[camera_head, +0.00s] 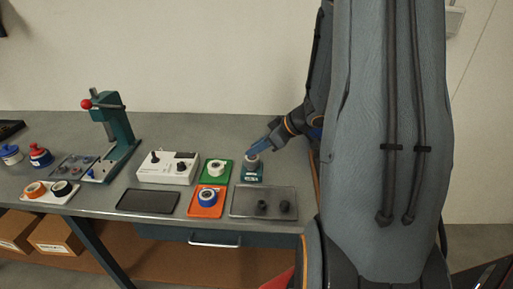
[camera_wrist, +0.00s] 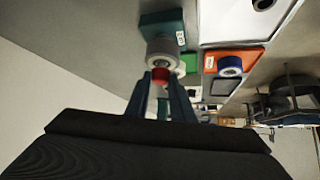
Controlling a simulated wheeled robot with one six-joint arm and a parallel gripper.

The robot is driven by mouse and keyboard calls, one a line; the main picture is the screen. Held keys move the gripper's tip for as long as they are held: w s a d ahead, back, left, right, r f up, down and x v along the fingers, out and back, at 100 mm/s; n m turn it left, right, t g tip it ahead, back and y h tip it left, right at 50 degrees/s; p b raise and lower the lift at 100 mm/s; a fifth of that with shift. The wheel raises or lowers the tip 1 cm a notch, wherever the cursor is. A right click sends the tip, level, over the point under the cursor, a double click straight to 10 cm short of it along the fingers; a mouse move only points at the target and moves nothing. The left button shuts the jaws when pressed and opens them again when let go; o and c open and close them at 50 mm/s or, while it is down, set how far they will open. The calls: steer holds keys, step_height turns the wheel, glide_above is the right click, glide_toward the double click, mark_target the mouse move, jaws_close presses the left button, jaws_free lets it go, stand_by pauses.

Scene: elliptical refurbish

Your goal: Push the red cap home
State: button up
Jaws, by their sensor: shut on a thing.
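The red cap (camera_wrist: 160,75) shows in the wrist view between the two fingertips of my gripper (camera_wrist: 161,82), which is shut on it. The cap is lined up against the end of a grey-white round part (camera_wrist: 162,50), and I cannot tell how deep it sits in it. That part stands on a teal block with a label (camera_wrist: 165,30). In the head view my gripper (camera_head: 258,148) reaches in from the right, tilted, over the round part (camera_head: 252,162) on the teal block (camera_head: 251,175). The cap is hidden there by the fingers.
Left of the block are a green tray (camera_head: 226,178) and an orange tray (camera_head: 193,208) with round parts. A clear-grey tray (camera_head: 240,210) with black pieces lies in front. A white control box (camera_head: 165,170) and a teal press (camera_head: 120,128) stand farther left.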

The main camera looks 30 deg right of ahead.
steer(key=shift+f, duration=0.6)
stand_by(0.7)
steer(key=o, duration=1.1)
steer(key=v, duration=0.7)
steer(key=shift+s+d+r, duration=0.15)
steer(key=shift+s+r, duration=0.1)
steer(key=shift+s, duration=0.1)
